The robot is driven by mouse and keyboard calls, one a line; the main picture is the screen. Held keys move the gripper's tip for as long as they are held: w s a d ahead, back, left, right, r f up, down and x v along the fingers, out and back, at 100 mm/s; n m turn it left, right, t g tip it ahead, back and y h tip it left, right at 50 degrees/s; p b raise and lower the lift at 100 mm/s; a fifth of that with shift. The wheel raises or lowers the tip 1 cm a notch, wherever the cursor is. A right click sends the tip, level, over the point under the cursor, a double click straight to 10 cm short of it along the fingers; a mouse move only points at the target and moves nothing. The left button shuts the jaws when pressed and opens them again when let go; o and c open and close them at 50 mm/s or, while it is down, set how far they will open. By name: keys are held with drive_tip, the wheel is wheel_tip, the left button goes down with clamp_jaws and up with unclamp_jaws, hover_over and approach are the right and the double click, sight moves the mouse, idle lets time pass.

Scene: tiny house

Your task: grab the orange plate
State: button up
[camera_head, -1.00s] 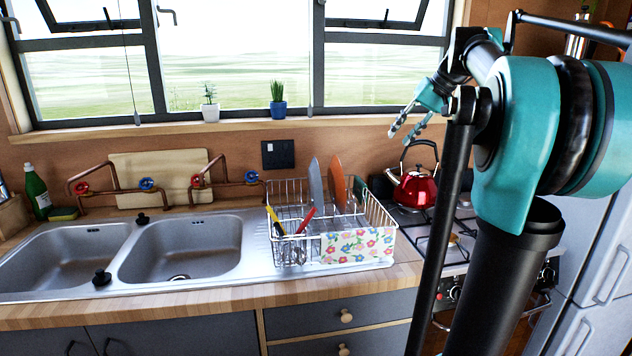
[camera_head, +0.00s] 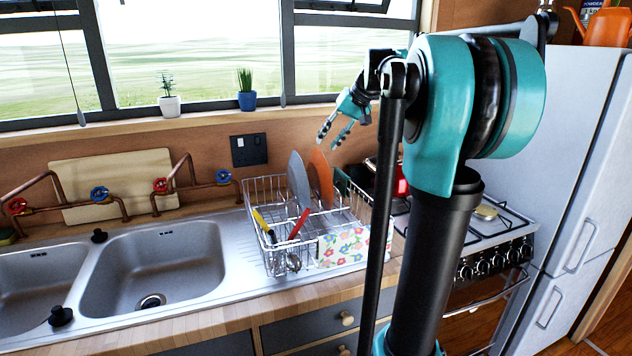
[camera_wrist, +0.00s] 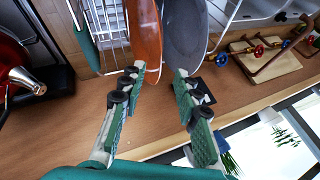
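The orange plate (camera_head: 320,177) stands upright in the wire dish rack (camera_head: 262,200), just right of a grey plate (camera_head: 299,180). My gripper (camera_head: 334,136) is open above and slightly right of the orange plate in the head view. In the wrist view the orange plate (camera_wrist: 146,38) and the grey plate (camera_wrist: 186,40) stand side by side ahead of my gripper (camera_wrist: 159,78). The gap between the fingers faces both plates' edges, and nothing is held. I cannot tell how far the fingertips are from the rims.
A red kettle (camera_head: 401,183) stands on the stove (camera_head: 490,232) to the right, partly behind my arm. The rack also holds cutlery, a flowered cloth (camera_head: 343,247) and a green item. The sink (camera_head: 165,262) is at the left. Potted plants line the window sill.

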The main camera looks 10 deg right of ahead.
sight(316, 153)
drive_tip(key=x, duration=0.8)
drive_tip(key=shift+w+f, duration=0.1)
drive_tip(key=shift+w, duration=0.05)
clamp_jaws()
idle(0.4)
